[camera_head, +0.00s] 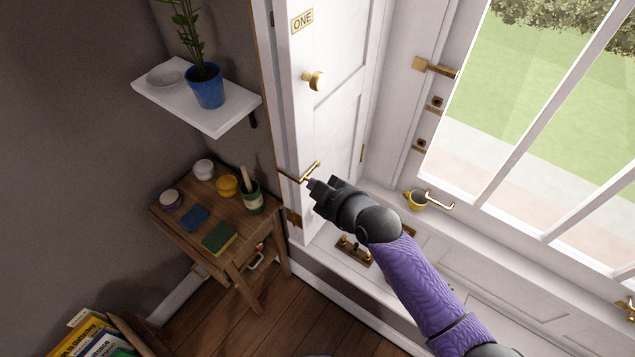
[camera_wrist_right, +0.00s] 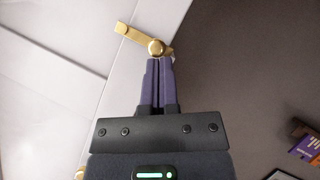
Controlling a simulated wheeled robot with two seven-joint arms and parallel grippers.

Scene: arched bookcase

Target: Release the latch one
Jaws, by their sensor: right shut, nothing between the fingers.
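The white shutter panel (camera_head: 335,110) carries a plate reading ONE (camera_head: 302,20) and a round brass knob (camera_head: 314,80). Low on its front edge is a brass latch (camera_head: 302,174), a bar with a short arm, lying slanted across the edge. It also shows in the right wrist view (camera_wrist_right: 138,38), with its round pivot just beyond my fingertips. My right gripper (camera_head: 313,185) is shut and empty, its purple fingers (camera_wrist_right: 159,64) pressed together at the latch. I cannot tell whether they touch it. My left gripper is not in view.
A wooden side table (camera_head: 233,239) with jars and sponges stands left of the panel. Above it a white shelf (camera_head: 222,126) holds a blue plant pot (camera_head: 205,87). Books (camera_head: 90,337) are at bottom left.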

